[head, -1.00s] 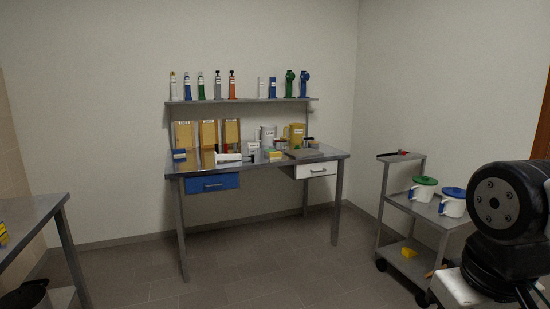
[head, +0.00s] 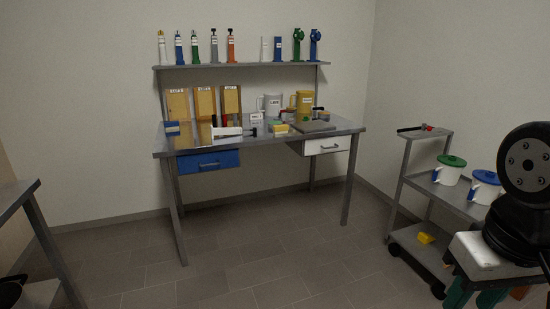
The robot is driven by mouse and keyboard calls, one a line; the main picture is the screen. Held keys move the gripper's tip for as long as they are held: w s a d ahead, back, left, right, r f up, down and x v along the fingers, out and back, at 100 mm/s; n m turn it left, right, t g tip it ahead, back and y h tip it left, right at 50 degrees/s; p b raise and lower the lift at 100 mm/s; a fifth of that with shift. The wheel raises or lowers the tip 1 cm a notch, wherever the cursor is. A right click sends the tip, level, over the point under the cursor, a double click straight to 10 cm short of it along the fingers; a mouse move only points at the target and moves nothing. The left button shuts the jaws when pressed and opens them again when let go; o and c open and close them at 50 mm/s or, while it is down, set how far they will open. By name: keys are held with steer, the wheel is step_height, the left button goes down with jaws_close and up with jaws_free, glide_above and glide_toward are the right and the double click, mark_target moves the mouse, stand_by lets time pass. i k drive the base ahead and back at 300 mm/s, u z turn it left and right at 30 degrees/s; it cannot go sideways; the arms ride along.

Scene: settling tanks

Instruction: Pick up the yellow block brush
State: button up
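A small yellow object (head: 425,238) lies on the lower shelf of the grey cart at the right. A small yellow block (head: 281,128) lies on the steel bench among other items. Both are too small for me to tell which, if either, is a block brush. My gripper is out of view; only a black joint of my arm shows at the right edge.
The steel bench (head: 345,128) has a blue drawer (head: 208,161), a white drawer (head: 326,145) and a shelf of bottles (head: 240,65). The cart (head: 402,165) carries white jugs with green (head: 450,172) and blue lids (head: 485,187). A table (head: 15,195) stands at left. The floor between is clear.

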mark_target(278, 129)
steer(key=z, duration=0.05)
steer(key=i, duration=3.95)
steer(key=u, duration=0.15)
